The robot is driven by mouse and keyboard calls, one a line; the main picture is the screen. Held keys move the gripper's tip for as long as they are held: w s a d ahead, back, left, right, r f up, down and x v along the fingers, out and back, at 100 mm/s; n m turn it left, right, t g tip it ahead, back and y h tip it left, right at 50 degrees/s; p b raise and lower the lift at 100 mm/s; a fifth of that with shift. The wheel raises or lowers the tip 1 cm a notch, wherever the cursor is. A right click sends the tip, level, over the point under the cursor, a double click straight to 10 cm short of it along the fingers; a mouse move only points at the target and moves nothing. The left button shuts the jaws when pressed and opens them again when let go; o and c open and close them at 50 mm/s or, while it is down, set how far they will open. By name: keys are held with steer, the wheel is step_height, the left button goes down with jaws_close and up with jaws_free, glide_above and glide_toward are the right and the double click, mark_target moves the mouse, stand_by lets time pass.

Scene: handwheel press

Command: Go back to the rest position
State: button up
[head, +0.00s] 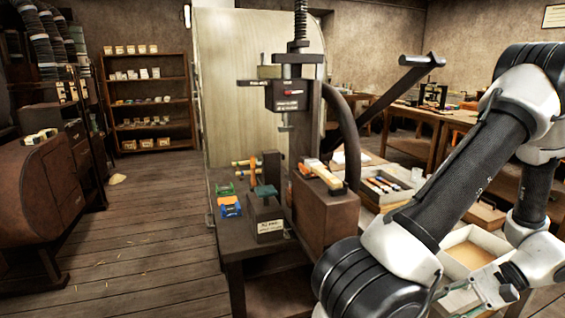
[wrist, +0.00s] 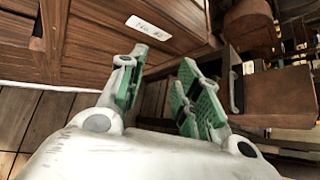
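My gripper (wrist: 155,92) shows in the wrist view with its two green-padded fingers apart and nothing between them. In the head view its white body (head: 495,285) is low at the right, beside and partly in front of an open tray (head: 478,236); its fingertips are hard to make out there. My arm reaches across the right side of the head view. The press (head: 287,95) stands on the workbench in the middle, with an upright screw (head: 299,25) and a dark handwheel rim (head: 345,130) at its right. My gripper is apart from the press.
Blue and green pieces (head: 229,206) and a labelled block (head: 268,222) lie on the bench. A box of small items (head: 385,183) stands right of the press. A shelf (head: 150,105) is at the back left. The wooden floor (head: 150,215) left of the bench is mostly clear.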

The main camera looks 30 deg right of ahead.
steer(key=w+a+r+n+g+h, duration=0.2)
steer(key=w+r+n+g+h, duration=0.45)
steer(key=w+r, duration=0.7)
steer(key=w+a+r+n+t+h, duration=0.1)
steer(key=w+a+r+n, duration=0.3)
steer(key=a, duration=0.4)
steer(key=w+a+r+n+t+h, duration=0.1)
steer(key=w+a+r+n+t, duration=0.2)
steer(key=w+a+r+n, duration=0.2)
steer(key=a+r+n, duration=0.2)
steer(key=a+r, duration=0.1)
steer(key=a, duration=0.1)
steer(key=shift+w+h, duration=0.25)
steer(key=shift+h, duration=0.1)
steer(key=shift+s+a, duration=0.1)
steer(key=shift+a, duration=0.05)
